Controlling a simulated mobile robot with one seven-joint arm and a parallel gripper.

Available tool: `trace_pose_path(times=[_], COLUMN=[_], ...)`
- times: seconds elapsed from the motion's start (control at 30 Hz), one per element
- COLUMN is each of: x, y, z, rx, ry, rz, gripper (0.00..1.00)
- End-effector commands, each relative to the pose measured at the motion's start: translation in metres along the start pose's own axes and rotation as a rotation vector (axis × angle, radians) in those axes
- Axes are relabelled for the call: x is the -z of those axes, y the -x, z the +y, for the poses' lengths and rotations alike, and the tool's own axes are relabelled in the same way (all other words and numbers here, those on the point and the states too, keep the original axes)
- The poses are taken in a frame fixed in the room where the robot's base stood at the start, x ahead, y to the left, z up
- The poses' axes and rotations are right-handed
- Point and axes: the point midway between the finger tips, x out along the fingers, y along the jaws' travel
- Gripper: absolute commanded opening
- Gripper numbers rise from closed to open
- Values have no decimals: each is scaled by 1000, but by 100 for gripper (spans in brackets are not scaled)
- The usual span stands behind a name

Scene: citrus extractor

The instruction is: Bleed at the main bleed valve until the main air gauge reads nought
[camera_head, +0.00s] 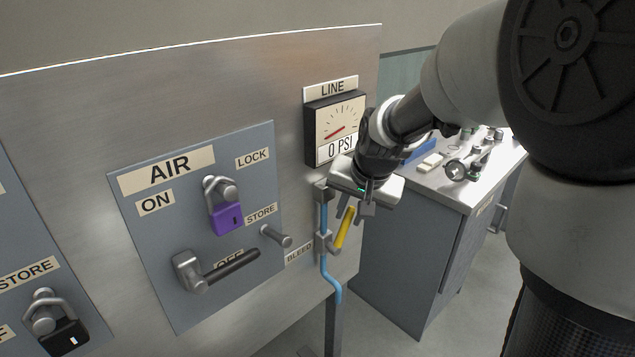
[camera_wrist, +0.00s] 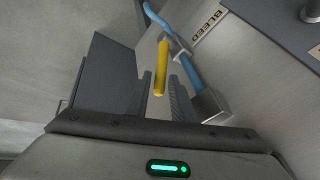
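The bleed valve's yellow lever (camera_head: 344,229) slants up and to the right from its grey body (camera_head: 324,243) on a blue pipe, beside the BLEED label (camera_head: 299,253). The gauge (camera_head: 338,126) labelled LINE shows 0 PSI, with its needle low on the left. My gripper (camera_head: 357,210) is just above the lever, pointing down. In the wrist view the yellow lever (camera_wrist: 160,68) shows between the two fingers of my gripper (camera_wrist: 162,90), with gaps on both sides. The fingers are open and I see no contact.
A purple padlock (camera_head: 227,217) hangs from a hasp, and a bare STORE peg (camera_head: 276,236) sticks out. A black padlock (camera_head: 62,337) hangs lower left. A cabinet (camera_head: 408,262) with tools stands behind.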

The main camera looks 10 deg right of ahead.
Motion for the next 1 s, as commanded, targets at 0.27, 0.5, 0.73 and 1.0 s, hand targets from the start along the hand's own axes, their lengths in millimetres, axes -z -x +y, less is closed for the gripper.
trace_pose_path(times=[0.27, 0.5, 0.73, 1.0], x=[0, 0, 0, 1], y=[-28, -28, -28, -28], z=[0, -1, -1, 0], rx=[1, 1, 1, 3], ry=[1, 1, 1, -2], rz=[1, 1, 1, -5], gripper=[22, 22, 0, 0])
